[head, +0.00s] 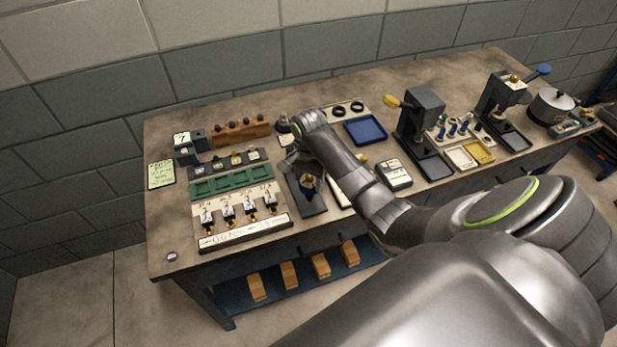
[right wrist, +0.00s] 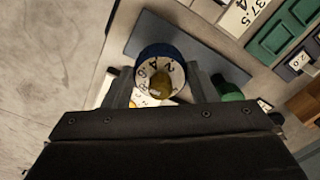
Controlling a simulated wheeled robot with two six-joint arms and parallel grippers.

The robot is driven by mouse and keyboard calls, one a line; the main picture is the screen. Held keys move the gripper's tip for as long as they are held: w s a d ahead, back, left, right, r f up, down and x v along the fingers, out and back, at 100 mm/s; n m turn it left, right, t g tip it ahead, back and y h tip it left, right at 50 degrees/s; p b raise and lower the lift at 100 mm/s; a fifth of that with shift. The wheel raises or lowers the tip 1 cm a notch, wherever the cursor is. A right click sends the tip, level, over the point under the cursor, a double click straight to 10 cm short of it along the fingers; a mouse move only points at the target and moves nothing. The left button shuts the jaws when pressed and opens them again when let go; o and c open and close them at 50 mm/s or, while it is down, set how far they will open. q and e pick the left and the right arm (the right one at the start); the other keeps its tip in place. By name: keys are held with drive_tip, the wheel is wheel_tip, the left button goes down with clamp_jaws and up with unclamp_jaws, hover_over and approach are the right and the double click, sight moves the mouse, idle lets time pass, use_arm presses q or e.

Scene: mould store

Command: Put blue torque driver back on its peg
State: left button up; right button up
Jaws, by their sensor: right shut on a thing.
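The blue torque driver (right wrist: 150,53) shows end-on in the right wrist view, with a blue rim, a white numbered dial and a brass-coloured centre. My right gripper (right wrist: 160,88) is shut on it, one dark finger on each side. A grey-blue plate (right wrist: 190,45) lies beyond it in that view. In the head view my right arm reaches over the bench and hides much of the gripper. A small dark-blue and brass thing shows above a dark plate (head: 312,207) there; I cannot tell whether it is the driver. I cannot make out the peg. My left gripper is not in view.
On the bench (head: 165,235) stand a green tray (head: 232,182), a wooden block (head: 230,136) with dark knobs and a labelled white board (head: 245,233). A blue tray (head: 366,131) and a press (head: 420,112) stand to the right. The front left corner is mostly clear.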

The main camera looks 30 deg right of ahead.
drive_tip(key=shift+f, duration=0.9)
drive_tip(key=o, duration=1.2)
drive_tip(key=shift+o, duration=0.3)
drive_tip(key=o, duration=0.3)
drive_tip(key=shift+r, duration=3.75)
